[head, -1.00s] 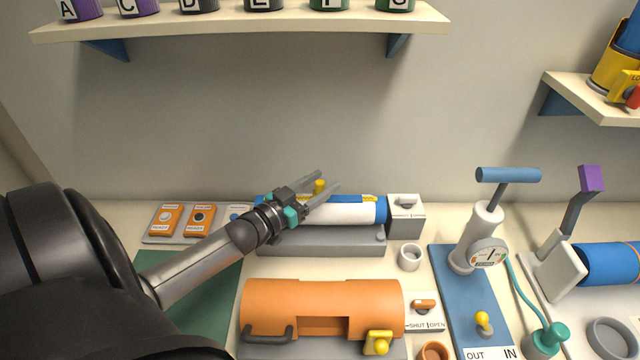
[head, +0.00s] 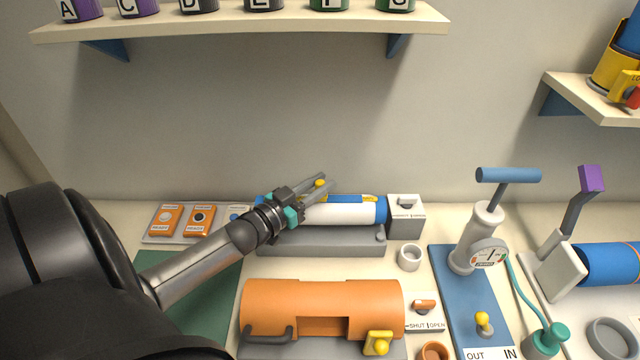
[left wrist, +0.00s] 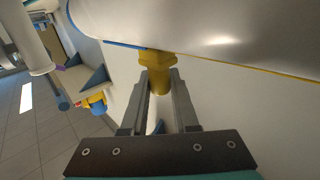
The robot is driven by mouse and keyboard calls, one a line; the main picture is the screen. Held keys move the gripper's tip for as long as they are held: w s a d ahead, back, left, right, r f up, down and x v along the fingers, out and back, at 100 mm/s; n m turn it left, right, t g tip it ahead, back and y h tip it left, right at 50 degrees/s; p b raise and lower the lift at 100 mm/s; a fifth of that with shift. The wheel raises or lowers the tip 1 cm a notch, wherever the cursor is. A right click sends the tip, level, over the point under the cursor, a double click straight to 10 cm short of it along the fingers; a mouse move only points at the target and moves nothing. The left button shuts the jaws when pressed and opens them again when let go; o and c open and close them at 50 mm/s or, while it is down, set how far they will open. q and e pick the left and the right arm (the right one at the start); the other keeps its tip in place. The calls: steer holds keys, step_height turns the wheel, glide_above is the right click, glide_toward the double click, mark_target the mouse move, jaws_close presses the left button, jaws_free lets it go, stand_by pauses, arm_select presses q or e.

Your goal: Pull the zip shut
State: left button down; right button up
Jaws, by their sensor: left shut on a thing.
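My left gripper (head: 322,184) is shut on the yellow zip pull (head: 320,183). The pull also shows in the left wrist view (left wrist: 158,75), between the two fingers, just off the side of the white roll. The blue and white roll (head: 340,214) lies on a grey cradle (head: 330,241), with a yellow strip (head: 369,198) near its right end. In the left wrist view the roll (left wrist: 215,28) spans the top, with a thin yellow line along its edge. The arm hides the roll's left part in the head view. My right gripper is not in view.
In front lies an orange cylinder (head: 270,305) with a yellow knob (head: 378,342). A pump (head: 484,225) with a gauge stands to the right. A shelf (head: 240,26) with several labelled cups hangs above.

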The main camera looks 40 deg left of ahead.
mark_target(365, 196)
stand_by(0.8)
arm_select(q)
steer(key=w+d, duration=0.6)
steer(key=d, duration=0.1)
steer(key=shift+w+d+p, duration=0.1)
steer(key=shift+d+p, duration=0.1)
steer(key=shift+p, duration=0.15)
steer(key=shift+d, duration=0.15)
steer(key=c, duration=1.1)
jaws_free()
steer(key=o, duration=0.3)
steer(key=shift+w+d, duration=0.1)
steer(key=shift+w, duration=0.1)
steer(key=shift+o, duration=0.6)
steer(key=shift+s, duration=0.1)
steer(key=s, duration=0.7)
steer(key=shift+s+a, duration=0.25)
steer(key=shift+a, duration=0.15)
